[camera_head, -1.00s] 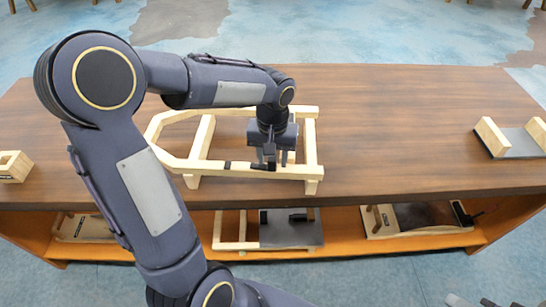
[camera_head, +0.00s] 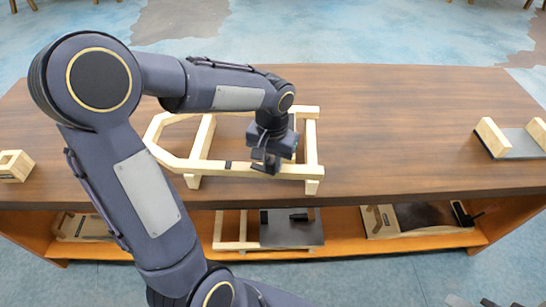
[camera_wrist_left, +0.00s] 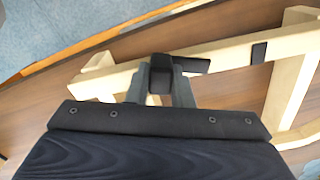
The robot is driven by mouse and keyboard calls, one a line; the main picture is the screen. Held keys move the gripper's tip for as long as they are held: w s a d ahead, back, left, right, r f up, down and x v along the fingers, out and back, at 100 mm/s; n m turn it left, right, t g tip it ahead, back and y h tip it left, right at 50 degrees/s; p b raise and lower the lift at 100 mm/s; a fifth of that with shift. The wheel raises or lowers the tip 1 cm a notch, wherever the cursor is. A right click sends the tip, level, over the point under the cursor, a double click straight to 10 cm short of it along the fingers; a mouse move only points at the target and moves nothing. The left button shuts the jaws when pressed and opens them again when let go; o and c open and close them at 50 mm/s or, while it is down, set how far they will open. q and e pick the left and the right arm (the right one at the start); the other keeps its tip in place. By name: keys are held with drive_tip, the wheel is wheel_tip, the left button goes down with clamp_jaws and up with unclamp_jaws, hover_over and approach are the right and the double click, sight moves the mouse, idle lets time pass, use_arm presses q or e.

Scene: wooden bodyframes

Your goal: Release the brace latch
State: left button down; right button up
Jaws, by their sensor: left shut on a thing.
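The wooden frame (camera_head: 196,146) lies on the table with a pointed left end and a crossbar. The brace latch, a dark bar with a raised block (camera_wrist_left: 160,74), is on its near rail, toward the right end. My left gripper (camera_head: 266,163) comes from above and is shut on the latch block. In the left wrist view its two fingers (camera_wrist_left: 158,88) stand on either side of the block, and the dark bar (camera_wrist_left: 191,65) extends right along the rail. Gripper and wrist hide part of the latch in the head view. Dark parts at the head view's bottom right may be my right gripper (camera_head: 488,303).
A separate small dark piece (camera_head: 228,165) sits on the near rail left of the latch. A small wooden block (camera_head: 14,166) is at the table's left and a wood-and-grey holder (camera_head: 520,143) at its right. The table (camera_head: 400,130) between is clear. Parts lie on the lower shelf (camera_head: 345,245).

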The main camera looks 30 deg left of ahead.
sight(272, 160)
use_arm(q)
drive_tip(key=c, duration=1.3)
unclamp_jaws()
wheel_tip(272, 160, up, 8)
drive_tip(key=shift+s+f, duration=0.1)
